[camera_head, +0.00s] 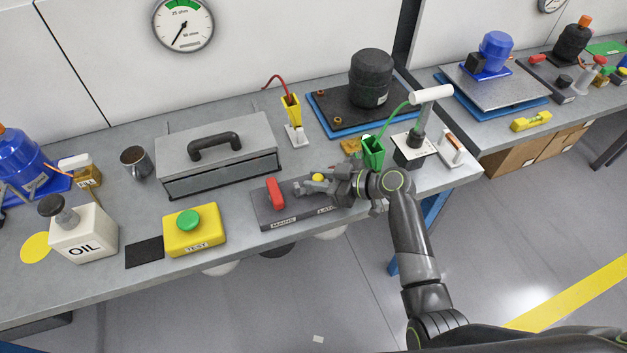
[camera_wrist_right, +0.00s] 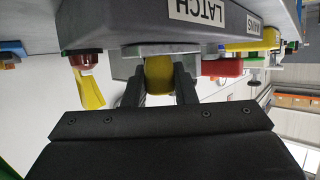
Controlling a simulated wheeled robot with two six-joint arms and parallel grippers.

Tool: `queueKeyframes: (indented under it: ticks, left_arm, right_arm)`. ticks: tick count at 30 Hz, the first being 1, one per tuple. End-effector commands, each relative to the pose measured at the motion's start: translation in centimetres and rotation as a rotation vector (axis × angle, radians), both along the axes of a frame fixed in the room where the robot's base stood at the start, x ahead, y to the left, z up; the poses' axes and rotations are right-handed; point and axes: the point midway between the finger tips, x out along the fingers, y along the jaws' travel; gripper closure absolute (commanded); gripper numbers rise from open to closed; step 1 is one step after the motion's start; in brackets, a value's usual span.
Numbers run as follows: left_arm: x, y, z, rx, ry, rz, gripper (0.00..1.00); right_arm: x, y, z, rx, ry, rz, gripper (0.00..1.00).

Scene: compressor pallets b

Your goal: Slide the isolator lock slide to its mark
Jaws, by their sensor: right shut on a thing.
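The isolator box (camera_head: 296,213) is a dark grey block near the front edge of the bench, with a red handle (camera_head: 274,193) on its left part and labels reading MAINS and LATCH. The lock slide's yellow knob (camera_head: 318,177) is on its right part, by the LATCH label. My right gripper (camera_head: 316,186) reaches in from the right and is shut on this yellow knob. In the right wrist view the knob (camera_wrist_right: 158,74) sits between the two dark fingers, below the LATCH label (camera_wrist_right: 197,11). The slide's mark cannot be made out. My left gripper is not in view.
A grey toolbox (camera_head: 220,168) stands behind the box. A yellow TEST block with a green button (camera_head: 188,221) is to its left, with a white OIL can (camera_head: 84,238) further left. A green holder (camera_head: 373,152) and a hand pump (camera_head: 415,146) stand close behind my right wrist.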

Motion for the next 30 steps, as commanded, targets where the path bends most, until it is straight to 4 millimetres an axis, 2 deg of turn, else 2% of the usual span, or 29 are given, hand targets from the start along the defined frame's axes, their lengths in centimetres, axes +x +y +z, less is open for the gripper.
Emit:
queueKeyframes:
  ticks: [1, 2, 3, 22, 26, 30]
  left_arm:
    - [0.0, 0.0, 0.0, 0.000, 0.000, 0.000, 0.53]
    - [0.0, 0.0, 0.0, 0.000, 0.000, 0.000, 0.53]
    - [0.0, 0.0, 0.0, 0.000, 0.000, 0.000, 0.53]
    - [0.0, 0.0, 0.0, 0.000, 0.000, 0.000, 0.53]
    - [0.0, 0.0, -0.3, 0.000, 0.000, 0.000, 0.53]
    - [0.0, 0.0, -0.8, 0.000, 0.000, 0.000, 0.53]
  right_arm:
    - [0.1, -0.2, 0.0, -0.007, -0.004, -0.003, 1.00]
    - [0.1, -0.2, 0.0, -0.007, -0.004, -0.003, 0.72]
    - [0.1, -0.2, 0.0, -0.007, -0.004, -0.003, 0.67]
    - [0.0, -0.2, 0.1, -0.004, -0.003, -0.002, 0.67]
    - [-0.4, -1.0, 0.3, -0.004, -0.004, -0.002, 0.67]
    - [-1.3, -2.7, 1.0, -0.005, -0.004, -0.002, 0.67]
